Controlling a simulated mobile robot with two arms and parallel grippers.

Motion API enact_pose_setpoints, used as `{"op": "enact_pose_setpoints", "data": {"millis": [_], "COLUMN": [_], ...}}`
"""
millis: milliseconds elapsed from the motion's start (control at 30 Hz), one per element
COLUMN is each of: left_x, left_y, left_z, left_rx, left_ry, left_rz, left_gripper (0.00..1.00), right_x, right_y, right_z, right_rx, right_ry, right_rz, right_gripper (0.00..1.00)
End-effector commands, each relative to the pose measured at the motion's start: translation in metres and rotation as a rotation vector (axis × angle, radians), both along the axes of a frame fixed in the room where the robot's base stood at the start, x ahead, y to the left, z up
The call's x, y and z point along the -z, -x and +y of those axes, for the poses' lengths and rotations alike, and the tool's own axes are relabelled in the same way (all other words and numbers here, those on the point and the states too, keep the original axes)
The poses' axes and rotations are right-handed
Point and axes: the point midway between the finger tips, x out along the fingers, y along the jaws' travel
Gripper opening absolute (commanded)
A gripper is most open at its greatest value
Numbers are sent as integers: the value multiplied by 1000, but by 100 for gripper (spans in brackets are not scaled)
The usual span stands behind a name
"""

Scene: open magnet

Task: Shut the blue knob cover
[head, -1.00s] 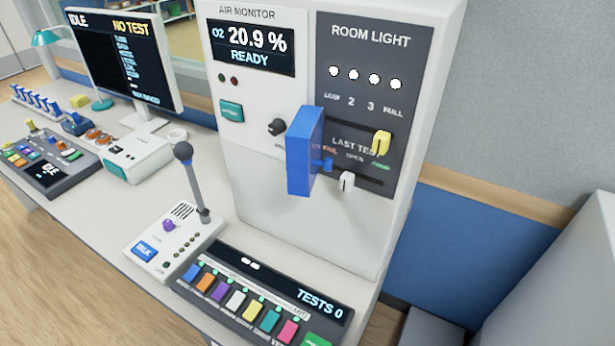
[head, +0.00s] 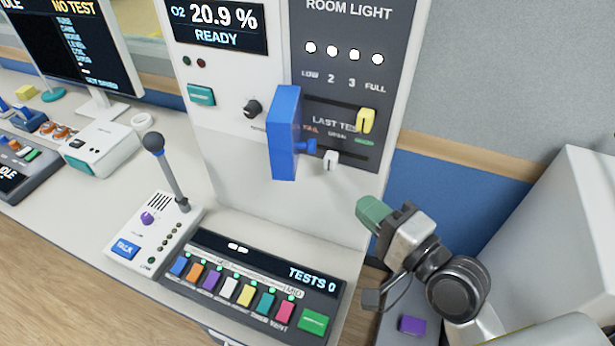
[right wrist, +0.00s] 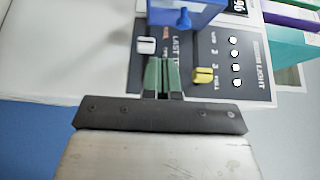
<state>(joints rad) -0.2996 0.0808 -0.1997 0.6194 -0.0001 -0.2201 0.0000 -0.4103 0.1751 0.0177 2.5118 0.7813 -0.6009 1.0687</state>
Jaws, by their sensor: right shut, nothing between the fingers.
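The blue knob cover (head: 284,135) stands swung out from the front of the tall white cabinet, with a small blue knob on its right side. A black knob (head: 253,108) shows uncovered just left of it. In the right wrist view the cover (right wrist: 190,14) is at the top, beyond the fingertips. My right gripper (head: 371,211), with green fingers, is to the lower right of the cover and apart from it. It is shut and empty, and its fingers (right wrist: 163,76) point toward the panel in the wrist view. My left gripper is out of view.
A yellow slider (head: 366,120) and a white slider (head: 331,160) stick out of the dark panel right of the cover. A microphone (head: 154,143) and a row of coloured buttons (head: 229,290) are on the desk below. A grey box-like unit (head: 560,240) stands at right.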

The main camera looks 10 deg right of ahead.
Motion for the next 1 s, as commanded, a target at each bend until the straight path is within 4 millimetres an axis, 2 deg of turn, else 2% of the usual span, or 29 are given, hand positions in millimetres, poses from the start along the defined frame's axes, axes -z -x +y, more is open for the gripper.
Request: {"op": "enact_pose_setpoints", "data": {"millis": [67,167,433,600,700,1000], "left_x": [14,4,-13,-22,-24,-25], "left_y": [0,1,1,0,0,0], "left_z": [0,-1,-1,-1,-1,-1], "left_rx": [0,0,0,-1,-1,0], "left_ry": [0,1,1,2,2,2], "left_rz": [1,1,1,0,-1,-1], "left_gripper": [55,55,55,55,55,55], "right_x": [4,-4,-4,-2,-1,1], "right_y": [-9,-28,-79,-86,-88,-90], "right_z": [4,14,40,64,72,77], "right_rx": [2,2,1,1,3,2], "right_ry": [-4,-7,-2,-4,-1,1], "right_rz": [-7,-2,1,4,2,2], "right_gripper": [0,0,0,0,0,0]}}
